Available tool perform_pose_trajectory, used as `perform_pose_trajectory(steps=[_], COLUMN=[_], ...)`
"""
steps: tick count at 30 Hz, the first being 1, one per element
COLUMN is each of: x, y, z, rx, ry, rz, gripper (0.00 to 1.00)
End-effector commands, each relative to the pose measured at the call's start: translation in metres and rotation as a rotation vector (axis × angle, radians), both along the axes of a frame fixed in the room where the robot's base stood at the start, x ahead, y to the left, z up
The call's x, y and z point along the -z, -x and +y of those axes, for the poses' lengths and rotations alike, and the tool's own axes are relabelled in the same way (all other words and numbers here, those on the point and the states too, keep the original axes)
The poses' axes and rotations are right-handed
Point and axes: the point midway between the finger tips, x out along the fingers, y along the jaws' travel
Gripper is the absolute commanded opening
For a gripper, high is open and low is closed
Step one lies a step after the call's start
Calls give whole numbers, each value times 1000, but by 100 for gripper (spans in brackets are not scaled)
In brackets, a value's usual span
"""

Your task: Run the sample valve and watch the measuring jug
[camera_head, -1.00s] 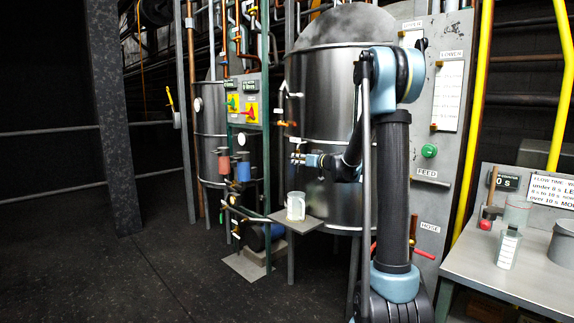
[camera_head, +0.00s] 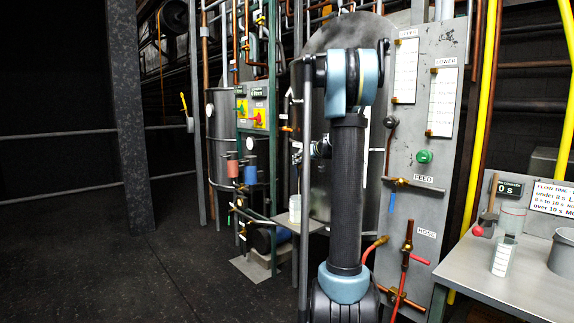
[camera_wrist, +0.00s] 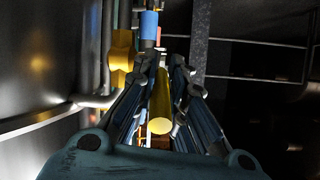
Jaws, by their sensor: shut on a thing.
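My gripper (camera_head: 300,152) is by the steel tank (camera_head: 320,185), mostly hidden behind my arm in the head view. In the wrist view my gripper (camera_wrist: 158,112) is shut on a yellow brass-coloured bar (camera_wrist: 160,108); I cannot tell whether it is the sample valve's handle. A brass fitting (camera_wrist: 122,52) sits on the pipework beside it. An orange-brass valve (camera_head: 288,128) shows at the tank's left side. A clear jug with a pale label (camera_head: 295,208) stands on a small shelf below. Another clear measuring vessel (camera_head: 503,256) with a scale stands on the right bench. Liquid levels are unclear.
A grey panel (camera_head: 450,110) with gauges, a green button (camera_head: 424,156) and feed and hose valves stands right of my arm. The floor at left is clear.

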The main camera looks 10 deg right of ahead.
Motion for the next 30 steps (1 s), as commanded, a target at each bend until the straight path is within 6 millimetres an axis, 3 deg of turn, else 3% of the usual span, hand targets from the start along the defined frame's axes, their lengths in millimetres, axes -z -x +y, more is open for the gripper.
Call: perform_pose_trajectory(steps=[11, 12, 14, 25, 30], x=[0, 0, 0, -1, -7], y=[0, 0, 0, 2, 13], z=[-7, -7, -8, -8, -14], rx=[9, 9, 9, 9, 9], ry=[7, 7, 6, 6, 5], rz=[6, 6, 5, 5, 5], gripper=[0, 21, 34, 34, 34])
